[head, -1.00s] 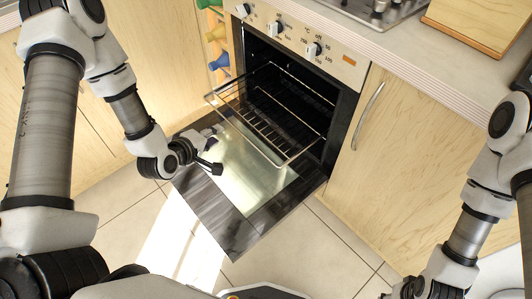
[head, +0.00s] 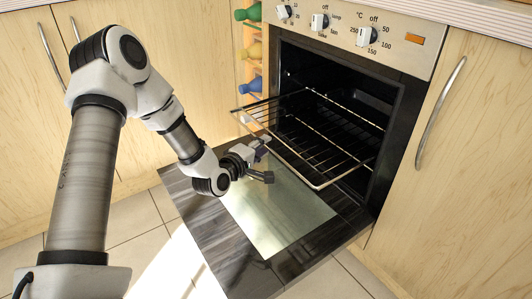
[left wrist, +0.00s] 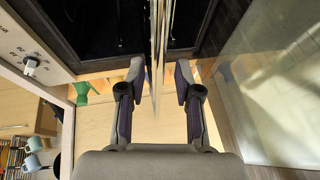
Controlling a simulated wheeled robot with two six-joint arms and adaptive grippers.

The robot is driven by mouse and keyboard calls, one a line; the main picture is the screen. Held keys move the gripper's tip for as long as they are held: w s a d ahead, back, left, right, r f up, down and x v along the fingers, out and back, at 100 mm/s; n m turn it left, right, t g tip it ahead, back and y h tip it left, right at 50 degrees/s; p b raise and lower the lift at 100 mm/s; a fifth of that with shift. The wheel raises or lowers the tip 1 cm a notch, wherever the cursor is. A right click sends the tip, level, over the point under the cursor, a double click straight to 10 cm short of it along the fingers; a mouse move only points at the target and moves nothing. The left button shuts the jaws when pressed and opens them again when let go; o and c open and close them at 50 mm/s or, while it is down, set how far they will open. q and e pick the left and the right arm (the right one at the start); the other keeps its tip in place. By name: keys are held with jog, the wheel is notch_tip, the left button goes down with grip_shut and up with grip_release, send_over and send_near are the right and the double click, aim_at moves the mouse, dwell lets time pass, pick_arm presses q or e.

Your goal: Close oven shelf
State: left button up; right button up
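The oven shelf (head: 312,140) is a wire rack, pulled part way out of the dark oven (head: 340,95) above its lowered door (head: 270,215). My left gripper (head: 268,158) is beside the shelf's front rail, over the door. In the left wrist view, its two fingers (left wrist: 160,82) are apart. The shelf's metal bars (left wrist: 160,35) run edge-on between and beyond the fingertips, with gaps on both sides. I cannot tell whether either finger touches them. My right gripper is out of view.
The oven's knob panel (head: 350,28) is above the opening. Coloured bottles (head: 250,50) sit in a narrow rack to its left. A cupboard with a curved handle (head: 440,112) stands to the right. Tiled floor (head: 140,240) is clear to the left of the door.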

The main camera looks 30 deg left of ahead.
pick_arm(q)
jog(key=shift+w+f, duration=0.2)
jog(key=shift+w, duration=0.75)
grip_shut()
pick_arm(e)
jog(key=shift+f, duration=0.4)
